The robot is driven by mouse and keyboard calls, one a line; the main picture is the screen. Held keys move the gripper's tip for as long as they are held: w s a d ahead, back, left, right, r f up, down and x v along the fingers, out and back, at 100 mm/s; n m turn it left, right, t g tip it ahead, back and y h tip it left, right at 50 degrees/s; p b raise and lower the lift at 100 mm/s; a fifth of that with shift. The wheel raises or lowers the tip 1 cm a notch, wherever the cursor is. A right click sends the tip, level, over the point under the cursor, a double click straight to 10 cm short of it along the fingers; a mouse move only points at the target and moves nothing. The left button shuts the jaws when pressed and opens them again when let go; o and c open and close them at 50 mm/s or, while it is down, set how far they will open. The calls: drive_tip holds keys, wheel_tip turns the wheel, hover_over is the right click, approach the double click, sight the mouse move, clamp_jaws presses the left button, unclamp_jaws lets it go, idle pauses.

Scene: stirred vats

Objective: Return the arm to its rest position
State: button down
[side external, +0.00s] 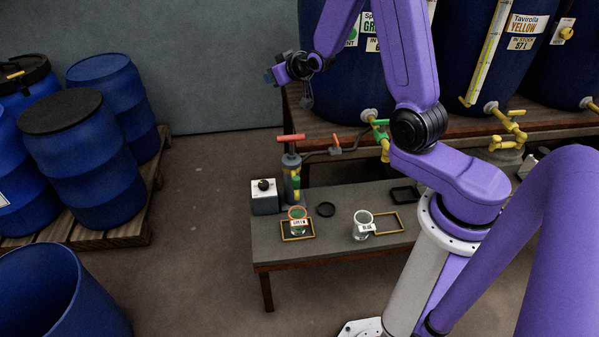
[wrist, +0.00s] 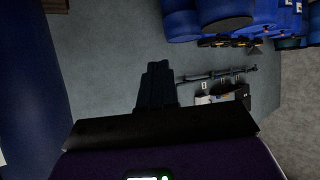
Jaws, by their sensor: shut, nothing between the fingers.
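My purple arm rises from its base at the right of the side external view. My gripper (side external: 307,97) hangs in the air at the upper middle, in front of the large dark blue vat (side external: 345,70) and above the bench. In the wrist view my gripper (wrist: 157,68) shows as dark fingers close together, with nothing between them. It touches nothing that I can see.
Blue drums (side external: 85,150) stand on a pallet at left. The floor between is clear.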

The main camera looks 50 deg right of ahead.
drive_tip(key=s+a+n+g+y, duration=0.4)
drive_tip(key=s+a+n+g, duration=0.25)
drive_tip(key=s+a, duration=0.95)
drive_tip(key=s+r+n+g+h, duration=0.1)
drive_tip(key=s+n+g, duration=0.4)
drive_tip(key=s, duration=1.7)
drive_tip(key=shift+s+a+r+n+h, duration=0.2)
drive_tip(key=shift+s+r+n+h, duration=0.1)
drive_tip(key=shift+r+n, duration=0.75)
